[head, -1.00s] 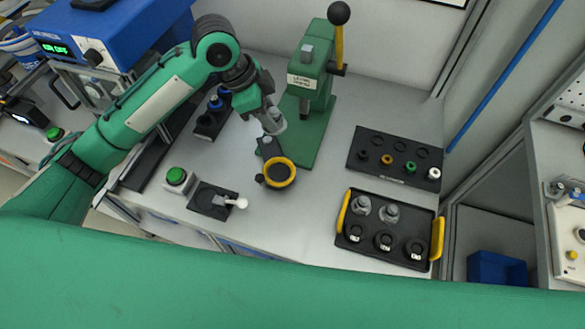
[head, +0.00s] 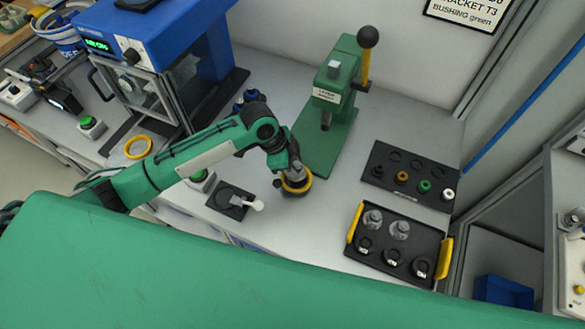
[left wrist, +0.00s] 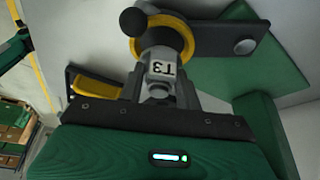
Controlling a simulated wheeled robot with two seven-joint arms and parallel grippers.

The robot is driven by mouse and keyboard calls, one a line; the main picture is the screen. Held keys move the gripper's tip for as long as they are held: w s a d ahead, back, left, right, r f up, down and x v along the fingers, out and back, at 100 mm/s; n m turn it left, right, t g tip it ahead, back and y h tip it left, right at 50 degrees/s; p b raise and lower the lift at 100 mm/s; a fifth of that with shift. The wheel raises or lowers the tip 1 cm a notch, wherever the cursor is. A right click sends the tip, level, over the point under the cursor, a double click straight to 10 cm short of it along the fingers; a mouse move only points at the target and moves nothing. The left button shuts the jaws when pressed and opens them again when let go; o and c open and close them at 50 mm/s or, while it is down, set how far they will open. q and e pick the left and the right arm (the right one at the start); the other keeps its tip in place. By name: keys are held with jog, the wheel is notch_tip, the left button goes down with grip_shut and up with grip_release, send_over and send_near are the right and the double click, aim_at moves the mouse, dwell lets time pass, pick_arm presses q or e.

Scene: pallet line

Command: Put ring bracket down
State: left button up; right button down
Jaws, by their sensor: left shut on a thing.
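My left gripper (head: 294,176) is low over the bench at the yellow-rimmed round fixture (head: 302,189), in front of the green lever press. In the left wrist view its jaws (left wrist: 160,92) are shut on the grey ring bracket (left wrist: 161,68), which bears a T3 label. The bracket's round end lies across the yellow rim (left wrist: 188,42) of the fixture. I cannot tell whether it rests on the fixture or hangs just above it. In the head view my gripper hides most of the bracket. My right gripper is not in view.
The green lever press (head: 325,120) stands behind the fixture. A black plate with a white-knobbed lever (head: 230,201) is close to its left. A black tray with yellow handles (head: 395,266) and a bushing rack (head: 380,160) are at right.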

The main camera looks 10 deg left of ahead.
pick_arm(q)
notch_tip(320, 180, down, 3)
jog(key=o, duration=1.1)
jog(key=shift+f, duration=0.15)
jog(key=shift+c, duration=0.2)
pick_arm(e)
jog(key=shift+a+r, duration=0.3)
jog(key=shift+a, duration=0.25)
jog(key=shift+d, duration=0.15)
pick_arm(q)
jog(key=shift+a+r, duration=0.1)
jog(key=shift+r, duration=0.25)
jog(key=b+v, duration=0.2)
jog(key=v, duration=0.9)
jog(key=shift+r, duration=0.3)
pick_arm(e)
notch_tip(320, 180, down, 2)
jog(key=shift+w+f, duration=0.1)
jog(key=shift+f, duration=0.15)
